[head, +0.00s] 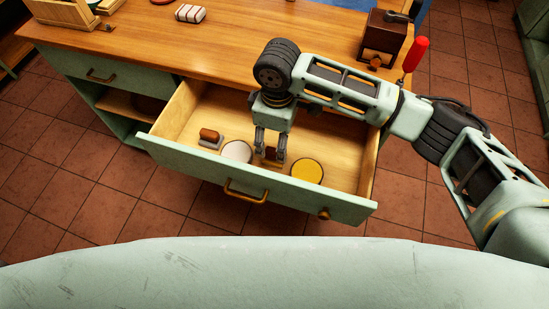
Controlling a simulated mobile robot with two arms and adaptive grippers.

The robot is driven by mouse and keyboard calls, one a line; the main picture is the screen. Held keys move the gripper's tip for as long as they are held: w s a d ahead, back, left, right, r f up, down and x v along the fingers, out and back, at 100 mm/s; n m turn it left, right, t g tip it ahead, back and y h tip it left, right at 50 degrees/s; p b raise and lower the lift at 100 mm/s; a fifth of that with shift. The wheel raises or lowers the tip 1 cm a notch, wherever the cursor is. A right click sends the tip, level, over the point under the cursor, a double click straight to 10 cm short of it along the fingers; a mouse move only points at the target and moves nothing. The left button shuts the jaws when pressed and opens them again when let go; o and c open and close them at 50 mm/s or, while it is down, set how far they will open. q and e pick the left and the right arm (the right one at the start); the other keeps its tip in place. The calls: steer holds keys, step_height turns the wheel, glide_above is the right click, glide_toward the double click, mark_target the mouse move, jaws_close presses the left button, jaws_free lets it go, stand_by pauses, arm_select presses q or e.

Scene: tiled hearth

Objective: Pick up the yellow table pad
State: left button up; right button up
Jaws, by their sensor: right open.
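The yellow table pad (307,171) is a flat round disc with a dark rim. It lies inside the open drawer (195,172), near the drawer's front and right of its middle. My right gripper (270,155) points down into the drawer, just left of the yellow pad. It is open and apart from the pad. A small dark brown thing (272,153) shows between and behind its fingers; I cannot tell whether they touch it. My left gripper is not in view.
A round white pad (237,152) and a brown-topped block (210,137) lie left of the gripper in the drawer. On the wooden counter (150,45) stand a coffee grinder (382,38) and a striped packet (190,13). A red-handled tool (415,54) is by the counter's right edge.

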mark_target(274, 151)
steer(key=shift+w+f+b, duration=0.1)
steer(key=shift+f+b, duration=0.3)
steer(key=shift+f, duration=1.3)
steer(key=f, duration=0.5)
steer(key=shift+w+a+f, duration=0.2)
steer(key=shift+w+a, duration=0.15)
steer(key=shift+a, duration=0.05)
steer(key=shift+f, duration=0.4)
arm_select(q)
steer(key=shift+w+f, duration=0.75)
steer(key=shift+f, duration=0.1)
arm_select(e)
steer(key=c, duration=1.3)
steer(key=shift+o, duration=0.2)
